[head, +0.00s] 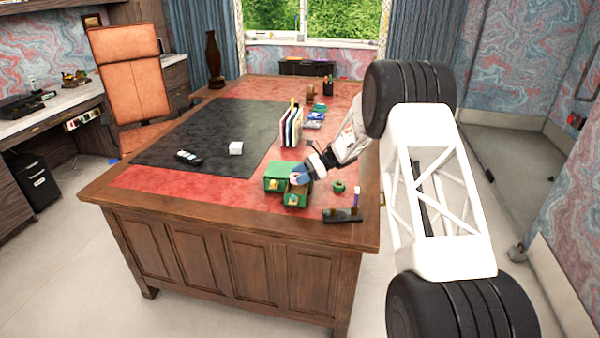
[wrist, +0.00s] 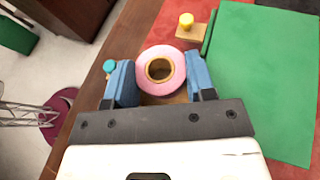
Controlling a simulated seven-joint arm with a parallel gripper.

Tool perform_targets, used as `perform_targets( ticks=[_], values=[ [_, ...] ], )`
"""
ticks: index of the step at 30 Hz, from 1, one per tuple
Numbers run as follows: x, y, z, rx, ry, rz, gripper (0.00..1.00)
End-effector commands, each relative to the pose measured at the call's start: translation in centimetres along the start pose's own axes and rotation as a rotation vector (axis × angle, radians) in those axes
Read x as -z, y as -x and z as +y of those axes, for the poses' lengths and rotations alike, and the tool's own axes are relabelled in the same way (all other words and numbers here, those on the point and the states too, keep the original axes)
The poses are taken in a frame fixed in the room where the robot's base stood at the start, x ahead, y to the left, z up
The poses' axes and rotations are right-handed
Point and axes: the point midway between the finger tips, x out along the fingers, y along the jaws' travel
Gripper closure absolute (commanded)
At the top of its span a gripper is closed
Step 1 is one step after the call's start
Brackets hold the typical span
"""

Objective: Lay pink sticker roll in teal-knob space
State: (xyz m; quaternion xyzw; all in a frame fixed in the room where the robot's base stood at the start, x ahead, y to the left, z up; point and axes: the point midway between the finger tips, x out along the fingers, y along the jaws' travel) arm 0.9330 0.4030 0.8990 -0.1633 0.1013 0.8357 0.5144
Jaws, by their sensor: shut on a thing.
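The pink sticker roll (wrist: 161,70) is between the two blue fingers of my gripper (wrist: 161,82) in the wrist view, its round hole facing the camera. The gripper is shut on it. The teal knob (wrist: 109,66) shows just left of the left finger. The drawer space by it is mostly hidden by the gripper and roll; I cannot tell whether the roll touches its floor. In the head view my gripper (head: 300,178) is over the front of the green drawer box (head: 277,169), above a green drawer front (head: 297,200). The roll is not discernible there.
A yellow knob (wrist: 186,20) on a wooden drawer part is beyond the roll, beside the box's green top (wrist: 265,75). Upright files (head: 291,127) stand behind the box.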

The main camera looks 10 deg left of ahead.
Motion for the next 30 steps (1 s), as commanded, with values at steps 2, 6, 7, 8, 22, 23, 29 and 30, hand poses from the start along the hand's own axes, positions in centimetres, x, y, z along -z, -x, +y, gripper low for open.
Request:
perform_targets(
  ticks=[2, 6, 7, 8, 22, 23, 29, 30],
  values=[
    [0.5, -0.2, 0.0, 0.0, 0.0, 0.0, 0.84],
    [1.1, -0.4, 0.0, 0.0, 0.001, 0.0, 0.84],
    [1.2, -0.5, 0.0, 0.0, 0.001, 0.0, 0.84],
    [1.3, -0.5, 0.0, 0.0, 0.001, 0.0, 0.84],
    [1.6, -0.7, 0.0, 0.0, 0.001, 0.0, 0.84],
    [1.6, -0.7, 0.0, 0.0, 0.001, 0.0, 0.84],
    [1.6, -0.7, 0.0, 0.0, 0.001, 0.0, 0.48],
    [1.6, -0.7, 0.0, 0.0, 0.001, 0.0, 0.42]
  ],
)
